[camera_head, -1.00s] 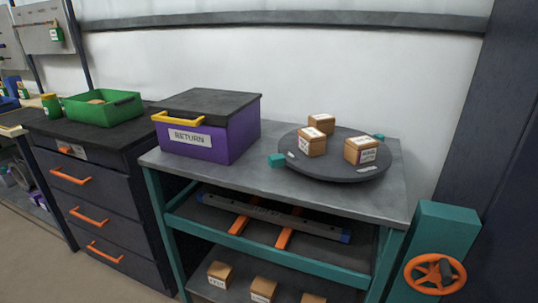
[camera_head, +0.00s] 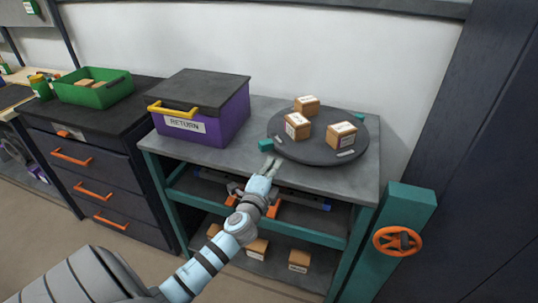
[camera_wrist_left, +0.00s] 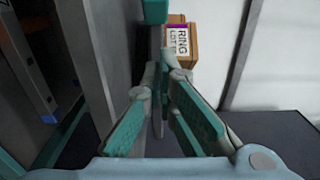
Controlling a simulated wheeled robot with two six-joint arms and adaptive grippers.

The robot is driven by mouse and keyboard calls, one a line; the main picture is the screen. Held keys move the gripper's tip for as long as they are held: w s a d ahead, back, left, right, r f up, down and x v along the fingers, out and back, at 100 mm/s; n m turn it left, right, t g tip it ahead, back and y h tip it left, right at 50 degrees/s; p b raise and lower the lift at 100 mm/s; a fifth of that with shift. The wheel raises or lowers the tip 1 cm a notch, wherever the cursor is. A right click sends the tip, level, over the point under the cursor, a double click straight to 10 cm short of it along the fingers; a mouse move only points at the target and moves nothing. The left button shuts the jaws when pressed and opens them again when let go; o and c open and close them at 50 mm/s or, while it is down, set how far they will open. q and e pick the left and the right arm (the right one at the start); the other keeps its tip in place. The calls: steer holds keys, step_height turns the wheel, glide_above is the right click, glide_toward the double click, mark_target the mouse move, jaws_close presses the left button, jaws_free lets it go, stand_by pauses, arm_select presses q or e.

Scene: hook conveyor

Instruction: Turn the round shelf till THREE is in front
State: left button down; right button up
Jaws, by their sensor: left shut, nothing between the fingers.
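The round shelf (camera_head: 318,155) is a dark grey disc on the grey worktop. Three small brown boxes stand on it: one at the back (camera_head: 306,105), one at left (camera_head: 297,126) and one at right (camera_head: 341,136). Teal tabs stick out at its left front (camera_head: 265,145) and right back (camera_head: 360,115). The rim labels are too small to read. My left gripper (camera_head: 270,166) is shut and empty, just in front of the left tab. The wrist view shows its fingers (camera_wrist_left: 163,72), the teal tab (camera_wrist_left: 155,11) and a box reading RING LOT (camera_wrist_left: 181,44). My right gripper is out of view.
A purple RETURN box (camera_head: 205,140) with a dark lid and yellow handle stands left of the shelf. A teal post with an orange handwheel (camera_head: 398,242) stands at right front. More boxes (camera_head: 299,261) sit on the lower shelf. A green bin (camera_head: 95,92) is far left.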

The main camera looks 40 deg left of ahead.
mark_target(259, 145)
arm_select(q)
steer(key=w+a, duration=0.2)
steer(key=a, duration=0.1)
steer(key=shift+w+a, duration=0.1)
steer(key=shift+w, duration=0.25)
steer(key=shift+w+a, duration=0.2)
steer(key=shift+a, duration=0.25)
steer(key=a, duration=0.2)
steer(key=w+a+b, duration=0.2)
steer(key=a, duration=0.1)
steer(key=shift+a+f, duration=0.1)
steer(key=shift+a, duration=0.2)
steer(key=shift+d, duration=0.15)
